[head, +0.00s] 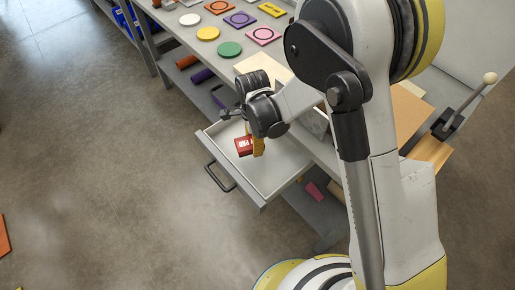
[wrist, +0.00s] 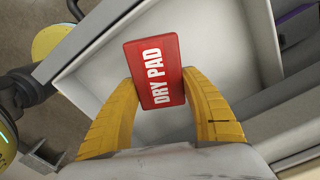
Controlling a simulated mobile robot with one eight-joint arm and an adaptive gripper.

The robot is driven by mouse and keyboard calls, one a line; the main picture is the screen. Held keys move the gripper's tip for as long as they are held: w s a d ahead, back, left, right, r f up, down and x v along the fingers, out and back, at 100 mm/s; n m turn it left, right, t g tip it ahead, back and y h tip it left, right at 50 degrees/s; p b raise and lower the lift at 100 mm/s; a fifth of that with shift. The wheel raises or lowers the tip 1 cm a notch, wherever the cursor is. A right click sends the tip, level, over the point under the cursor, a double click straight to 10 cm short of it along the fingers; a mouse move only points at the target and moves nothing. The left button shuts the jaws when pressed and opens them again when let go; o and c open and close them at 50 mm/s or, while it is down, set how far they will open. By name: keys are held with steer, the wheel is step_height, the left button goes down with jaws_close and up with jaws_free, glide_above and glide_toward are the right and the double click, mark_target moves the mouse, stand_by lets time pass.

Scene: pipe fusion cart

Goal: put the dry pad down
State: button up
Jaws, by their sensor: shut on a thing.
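The dry pad (wrist: 155,70) is a red block with white "DRY PAD" lettering. In the wrist view it sits between the two yellow fingers of my gripper (wrist: 160,97), which are shut on it. In the head view the red pad (head: 243,146) shows at the tip of my gripper (head: 252,147), over the open drawer (head: 275,180). The drawer is a light grey tray, and its floor and walls (wrist: 232,50) show around the pad in the wrist view. I cannot tell whether the pad touches the drawer floor.
The drawer's dark handle (head: 220,178) faces the open floor at left. The cart top above holds several coloured discs and square plates, such as a green disc (head: 229,49) and a pink plate (head: 263,35). A lower shelf holds coloured pieces. A lever (head: 470,105) stands at right.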

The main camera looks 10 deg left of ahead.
step_height(320, 180, down, 6)
steer(key=shift+f+b, duration=0.2)
steer(key=shift+b, duration=0.8)
steer(key=shift+f, duration=0.1)
steer(key=o, duration=1.3)
